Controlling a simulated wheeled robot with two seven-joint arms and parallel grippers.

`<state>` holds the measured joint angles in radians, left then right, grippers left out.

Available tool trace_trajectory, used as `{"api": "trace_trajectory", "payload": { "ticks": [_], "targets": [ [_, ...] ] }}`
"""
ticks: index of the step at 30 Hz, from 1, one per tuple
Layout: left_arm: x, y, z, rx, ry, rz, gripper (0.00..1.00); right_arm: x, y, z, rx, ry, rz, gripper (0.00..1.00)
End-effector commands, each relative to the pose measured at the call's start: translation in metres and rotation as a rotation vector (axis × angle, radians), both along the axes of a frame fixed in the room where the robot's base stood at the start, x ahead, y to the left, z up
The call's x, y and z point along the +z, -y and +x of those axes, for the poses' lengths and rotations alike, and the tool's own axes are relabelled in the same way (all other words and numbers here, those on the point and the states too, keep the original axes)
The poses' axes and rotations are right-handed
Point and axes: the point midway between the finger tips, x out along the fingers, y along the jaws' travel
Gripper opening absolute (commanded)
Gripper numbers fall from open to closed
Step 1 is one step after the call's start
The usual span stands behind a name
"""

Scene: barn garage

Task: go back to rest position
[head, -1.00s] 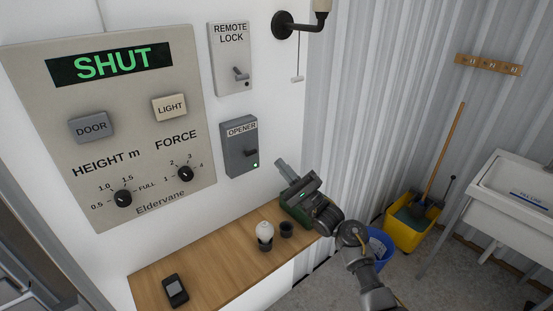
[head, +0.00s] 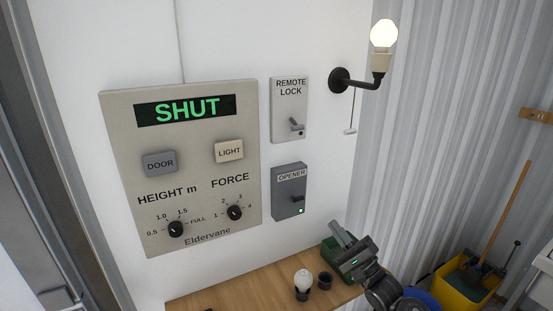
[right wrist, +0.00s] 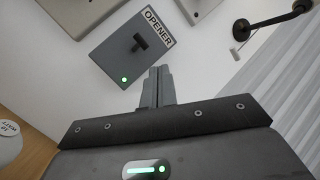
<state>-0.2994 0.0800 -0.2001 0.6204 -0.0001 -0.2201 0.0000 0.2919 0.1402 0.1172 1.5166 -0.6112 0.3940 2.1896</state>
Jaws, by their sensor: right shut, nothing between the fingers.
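My right gripper (head: 338,229) is at the lower right of the head view, over the right end of the wooden shelf (head: 243,285). Its fingers are together with nothing between them, pointing up and left. My left gripper is not in view.
A beige wall panel (head: 185,218) reads SHUT. The REMOTE LOCK box (head: 290,112) is above the OPENER. A lit wall lamp (head: 383,35) juts out at upper right. A loose bulb (head: 303,279), dark cup (head: 325,281) and green box (head: 331,252) are on the shelf. A yellow bucket (head: 467,290) stands right.

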Motion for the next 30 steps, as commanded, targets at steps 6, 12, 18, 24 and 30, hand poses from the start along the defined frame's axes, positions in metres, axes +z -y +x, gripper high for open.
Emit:
{"api": "trace_trajectory", "payload": {
  "ticks": [6, 12, 18, 24, 30],
  "targets": [
    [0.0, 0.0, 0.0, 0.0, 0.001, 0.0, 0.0, -0.1, -0.005, -0.044, -0.327, -0.153, -0.644, 0.0],
    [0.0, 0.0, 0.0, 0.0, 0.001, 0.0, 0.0, -0.186, 0.01, -0.141, -0.364, -0.324, -1.402, 0.0],
    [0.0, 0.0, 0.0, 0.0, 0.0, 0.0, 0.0, -0.222, 0.021, -0.239, -0.118, -0.398, -1.875, 0.0],
    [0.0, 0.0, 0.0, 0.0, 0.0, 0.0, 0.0, -0.233, 0.025, -0.311, 0.15, -0.399, -2.097, 0.0],
    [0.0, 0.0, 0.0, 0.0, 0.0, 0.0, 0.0, -0.232, 0.025, -0.37, 0.408, -0.366, -2.208, 0.0]
  ]
}}
